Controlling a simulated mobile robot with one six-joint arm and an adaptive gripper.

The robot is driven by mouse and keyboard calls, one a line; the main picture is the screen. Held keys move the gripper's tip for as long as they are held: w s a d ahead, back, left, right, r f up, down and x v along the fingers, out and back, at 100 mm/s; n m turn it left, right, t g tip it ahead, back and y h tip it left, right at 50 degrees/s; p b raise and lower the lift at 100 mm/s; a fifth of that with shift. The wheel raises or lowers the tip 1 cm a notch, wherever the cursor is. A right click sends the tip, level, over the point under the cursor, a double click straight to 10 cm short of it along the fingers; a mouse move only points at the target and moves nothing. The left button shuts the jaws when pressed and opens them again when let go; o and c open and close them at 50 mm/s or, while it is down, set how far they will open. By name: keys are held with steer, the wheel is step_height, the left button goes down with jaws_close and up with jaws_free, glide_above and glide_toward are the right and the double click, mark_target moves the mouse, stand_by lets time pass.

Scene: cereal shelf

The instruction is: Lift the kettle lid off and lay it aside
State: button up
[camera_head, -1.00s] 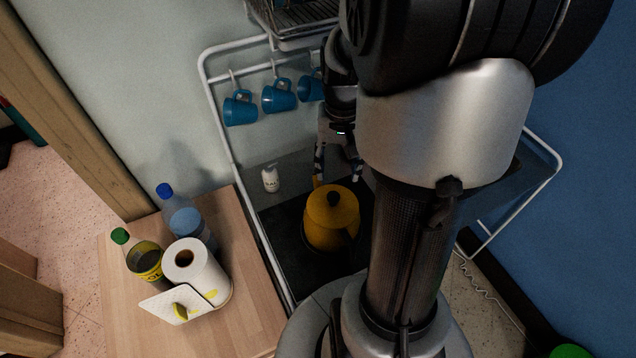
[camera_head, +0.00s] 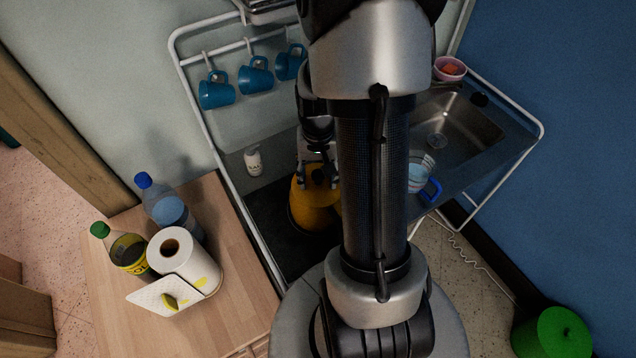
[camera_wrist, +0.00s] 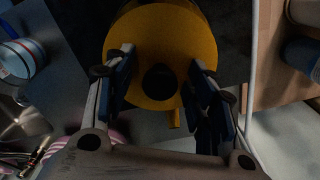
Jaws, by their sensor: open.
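The yellow kettle (camera_head: 311,212) stands on a dark surface in the head view, partly hidden by my arm. In the wrist view I look down on the kettle (camera_wrist: 201,32), with its round yellow lid (camera_wrist: 150,48) and dark knob (camera_wrist: 159,82). The lid appears to be seated on the kettle. My gripper (camera_head: 318,178) is over the kettle top in the head view. In the wrist view my gripper (camera_wrist: 161,64) is open, with one finger on each side of the knob and gaps between. I cannot tell the exact height of the fingertips.
Blue mugs (camera_head: 256,76) hang from a rail behind. A small white bottle (camera_head: 253,162) stands left of the kettle. A striped mug (camera_head: 420,172) and a sink (camera_head: 455,128) are to the right. A wooden counter at left holds bottles and a paper roll (camera_head: 186,263).

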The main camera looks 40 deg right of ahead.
steer(key=c, duration=1.2)
